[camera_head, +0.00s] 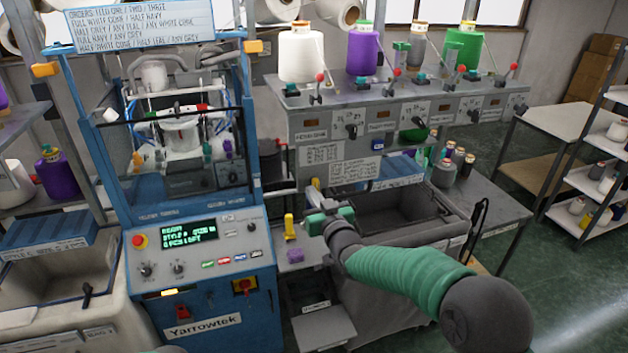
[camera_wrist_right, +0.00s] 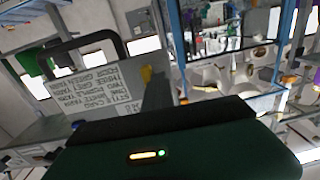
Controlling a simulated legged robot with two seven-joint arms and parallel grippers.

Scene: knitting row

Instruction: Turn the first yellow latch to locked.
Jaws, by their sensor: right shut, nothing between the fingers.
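My right gripper (camera_head: 322,214), green and grey, is at the front left of the grey bin beside the blue knitting machine. It is shut and empty. A small upright yellow piece (camera_head: 316,184) shows just behind it, partly hidden; I cannot tell whether they touch. Another upright yellow piece (camera_head: 289,224) stands on the ledge left of the gripper. I cannot tell which is the first latch, nor whether either is locked. In the right wrist view, a yellow piece (camera_wrist_right: 146,74) shows beyond the dark gripper body, near a lettered plate (camera_wrist_right: 110,92). My left gripper is out of view.
The blue machine (camera_head: 202,322) with its lit panel is close on the left. The grey bin (camera_head: 440,232) lies behind my right forearm. A purple block (camera_head: 294,256) is below the left yellow piece. Yarn cones, including a white one (camera_head: 301,58), stand on the rear console.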

